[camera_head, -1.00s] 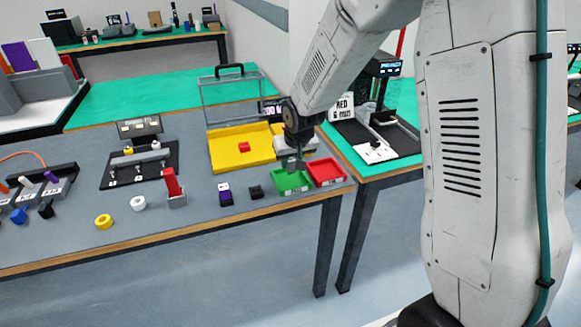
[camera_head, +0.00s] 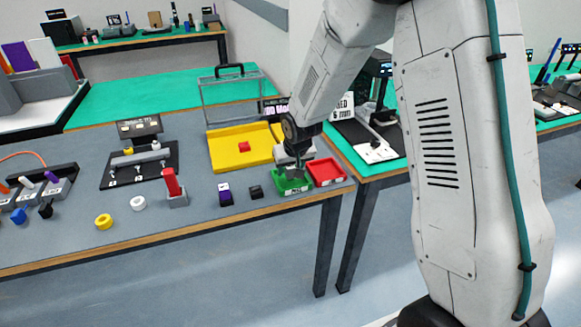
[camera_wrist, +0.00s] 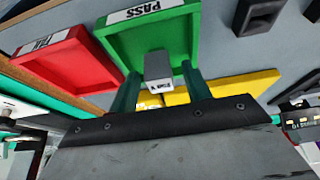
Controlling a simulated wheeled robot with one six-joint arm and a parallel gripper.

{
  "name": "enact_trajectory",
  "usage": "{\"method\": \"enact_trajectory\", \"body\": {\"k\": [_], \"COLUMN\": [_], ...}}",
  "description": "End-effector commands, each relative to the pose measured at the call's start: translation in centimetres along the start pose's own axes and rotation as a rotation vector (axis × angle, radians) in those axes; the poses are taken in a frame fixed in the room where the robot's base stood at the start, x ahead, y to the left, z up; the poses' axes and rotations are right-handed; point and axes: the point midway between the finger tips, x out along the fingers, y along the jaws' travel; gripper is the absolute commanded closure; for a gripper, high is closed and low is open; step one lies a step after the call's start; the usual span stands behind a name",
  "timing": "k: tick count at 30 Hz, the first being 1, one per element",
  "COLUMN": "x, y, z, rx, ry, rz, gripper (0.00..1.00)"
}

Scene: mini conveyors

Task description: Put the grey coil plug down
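The grey coil plug (camera_wrist: 158,70) is a small grey block with a white label on its near end in the wrist view. It appears between the two fingers of my gripper (camera_wrist: 160,68), with a visible gap on each side, so the fingers look open around it. The plug shows against the green PASS tray (camera_wrist: 185,45). In the head view my gripper (camera_head: 292,173) is low over the green tray (camera_head: 290,189); the plug is hard to make out there. I cannot tell whether the plug rests fully on the tray floor.
A red tray (camera_head: 327,171) stands right beside the green one. A yellow tray (camera_head: 230,160) with a red block lies behind. A black block (camera_head: 256,192) and a purple-and-black block (camera_head: 225,195) sit to the left. The table's front edge is close.

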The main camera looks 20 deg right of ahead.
Motion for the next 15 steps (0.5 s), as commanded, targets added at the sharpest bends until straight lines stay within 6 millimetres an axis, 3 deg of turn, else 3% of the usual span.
{"method": "enact_trajectory", "body": {"k": [8,15], "x": [-0.5,-4.5], "y": [0.0,0.0], "z": [-0.2,-0.3], "rx": [0.0,0.0], "ry": [0.001,0.005], "rz": [0.0,0.0], "gripper": [0.52,0.52]}}
